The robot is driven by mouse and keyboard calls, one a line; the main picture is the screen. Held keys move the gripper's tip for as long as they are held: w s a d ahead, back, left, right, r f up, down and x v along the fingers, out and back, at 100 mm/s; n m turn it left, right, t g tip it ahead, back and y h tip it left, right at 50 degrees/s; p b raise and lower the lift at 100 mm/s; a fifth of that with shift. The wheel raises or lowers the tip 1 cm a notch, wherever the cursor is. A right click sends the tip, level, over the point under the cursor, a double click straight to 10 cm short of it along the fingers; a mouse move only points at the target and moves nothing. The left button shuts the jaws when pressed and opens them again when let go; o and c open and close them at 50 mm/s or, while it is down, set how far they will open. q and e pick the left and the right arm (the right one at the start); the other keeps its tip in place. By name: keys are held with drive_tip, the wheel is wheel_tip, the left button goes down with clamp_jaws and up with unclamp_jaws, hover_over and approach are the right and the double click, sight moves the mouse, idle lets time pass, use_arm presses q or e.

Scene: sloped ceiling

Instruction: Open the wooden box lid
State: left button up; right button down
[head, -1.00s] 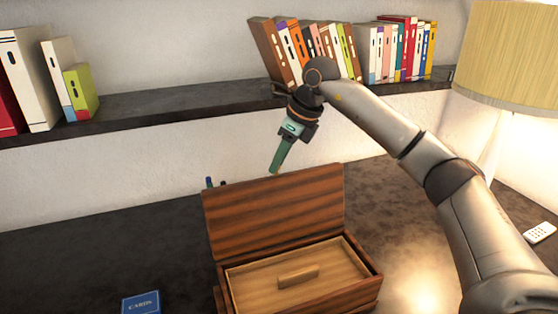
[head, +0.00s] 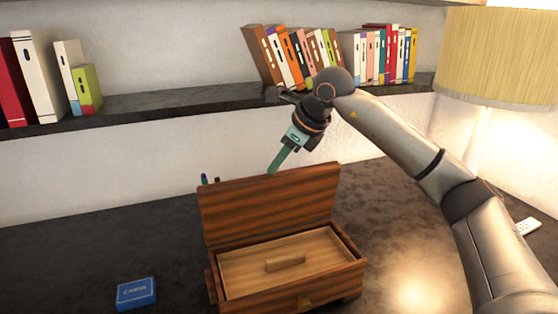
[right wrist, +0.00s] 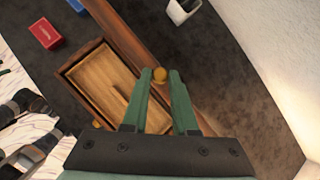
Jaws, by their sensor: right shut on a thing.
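The wooden box (head: 345,272) stands on the dark desk, its striped lid (head: 270,208) raised and leaning up at the back. Inside shows a lighter inner panel (head: 235,268) with a bar handle (head: 285,263). A brass piece (head: 305,302) sits on the box front. My right gripper (head: 272,170) reaches down to the lid's top edge. My left gripper is not seen.
A blue cards box (head: 136,293) lies left of the wooden box. Pens (head: 204,179) show behind the lid, in a white holder (right wrist: 184,10) in the wrist view. A red box (right wrist: 45,33) lies nearby. A book shelf (head: 180,101) runs above; a lamp (head: 495,55) stands right.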

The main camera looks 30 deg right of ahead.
drive_tip(key=shift+f, duration=0.15)
drive_tip(key=c, duration=0.7)
unclamp_jaws()
drive_tip(key=v, duration=1.2)
drive_tip(key=shift+r, duration=0.35)
